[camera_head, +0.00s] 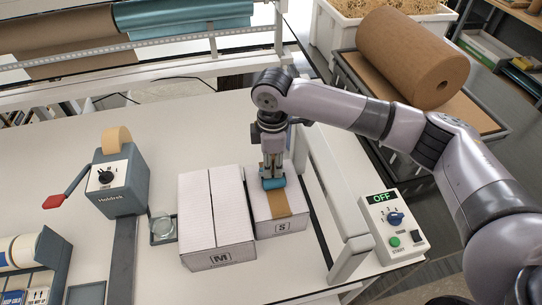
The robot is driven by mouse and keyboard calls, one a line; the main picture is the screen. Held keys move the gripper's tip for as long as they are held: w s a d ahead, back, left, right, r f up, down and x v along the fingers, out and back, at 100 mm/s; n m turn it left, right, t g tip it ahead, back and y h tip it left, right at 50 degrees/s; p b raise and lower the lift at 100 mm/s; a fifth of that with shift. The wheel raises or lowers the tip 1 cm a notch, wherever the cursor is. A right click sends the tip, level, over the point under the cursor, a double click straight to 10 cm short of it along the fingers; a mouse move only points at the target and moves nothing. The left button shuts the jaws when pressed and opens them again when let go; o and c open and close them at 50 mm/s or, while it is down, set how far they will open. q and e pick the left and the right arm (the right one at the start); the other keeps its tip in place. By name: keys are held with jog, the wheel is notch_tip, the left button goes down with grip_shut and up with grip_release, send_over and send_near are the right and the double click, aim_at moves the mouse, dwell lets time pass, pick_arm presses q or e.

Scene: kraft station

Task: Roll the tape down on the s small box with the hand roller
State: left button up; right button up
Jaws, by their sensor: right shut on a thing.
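The small box marked S (263,220) stands on the white table, right beside the larger box marked M. A brown tape strip (279,204) runs along its top and a little down the front face. My right gripper (271,172) points down over the far part of the small box. It is shut on the hand roller, whose blue roll (273,183) lies over the tape at the box top. The roller's handle is mostly hidden by the gripper fingers. I cannot tell how firmly the roll presses. My left gripper is not in view.
The M box (217,235) stands close on the left. A tape dispenser (121,178) with a red-handled lever is farther left. A white rail frame (335,200) and a control box (393,225) reading OFF stand on the right. The table front is clear.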

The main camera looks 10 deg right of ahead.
jog(key=shift+s, duration=0.5)
jog(key=shift+s, duration=0.1)
jog(key=shift+s, duration=4.1)
jog(key=shift+w, duration=0.1)
jog(key=shift+r, duration=3.05)
